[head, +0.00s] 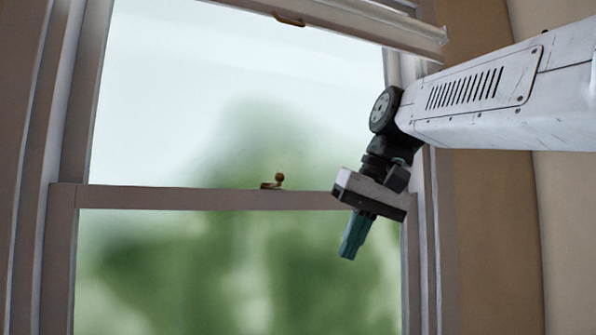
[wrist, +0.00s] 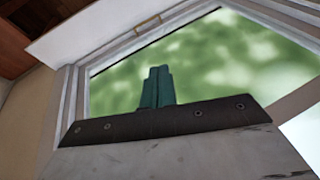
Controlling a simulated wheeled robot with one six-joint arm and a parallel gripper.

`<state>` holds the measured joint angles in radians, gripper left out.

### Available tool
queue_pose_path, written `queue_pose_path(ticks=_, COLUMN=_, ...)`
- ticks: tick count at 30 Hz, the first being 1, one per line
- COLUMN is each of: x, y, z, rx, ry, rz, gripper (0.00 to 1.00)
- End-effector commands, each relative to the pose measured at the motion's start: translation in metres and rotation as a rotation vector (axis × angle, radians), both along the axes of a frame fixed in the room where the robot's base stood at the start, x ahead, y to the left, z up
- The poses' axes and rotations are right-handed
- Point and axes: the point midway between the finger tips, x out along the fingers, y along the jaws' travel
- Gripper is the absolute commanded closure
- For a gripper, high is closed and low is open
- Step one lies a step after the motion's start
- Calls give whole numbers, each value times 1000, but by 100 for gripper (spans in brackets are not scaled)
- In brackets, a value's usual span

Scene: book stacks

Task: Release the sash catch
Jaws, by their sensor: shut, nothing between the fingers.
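The sash catch (head: 274,182) is a small brass piece with a round knob, on top of the meeting rail (head: 200,197) in the middle of the window. My gripper (head: 348,250) is to the right of the catch and a little lower, apart from it, with its teal fingers pointing down. In the wrist view the teal fingers (wrist: 158,86) are together and hold nothing, with blurred green glass behind them. The catch does not show in the wrist view.
A pale blind or panel (head: 350,20) with a small brass pull (head: 289,19) crosses the top of the window. The window's side frame (head: 418,240) stands close to the right of my gripper.

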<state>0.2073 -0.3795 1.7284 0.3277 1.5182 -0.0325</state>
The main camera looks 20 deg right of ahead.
Motion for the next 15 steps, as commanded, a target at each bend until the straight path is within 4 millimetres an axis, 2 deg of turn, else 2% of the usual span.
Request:
queue_pose_path(ticks=1, x=20, y=-8, z=35, rx=30, ry=-35, rz=-5, gripper=100)
queue_pose_path(ticks=3, x=39, y=-15, z=78, rx=66, ry=-81, rz=2, gripper=100)
queue_pose_path(ticks=6, x=57, y=-25, z=127, rx=105, ry=-139, rz=20, gripper=100)
queue_pose_path(ticks=10, x=69, y=-35, z=170, rx=129, ry=-198, rz=46, gripper=100)
queue_pose_path(ticks=12, x=72, y=-38, z=183, rx=137, ry=-217, rz=58, gripper=100)
queue_pose_path(ticks=15, x=73, y=-41, z=193, rx=141, ry=-232, rz=69, gripper=100)
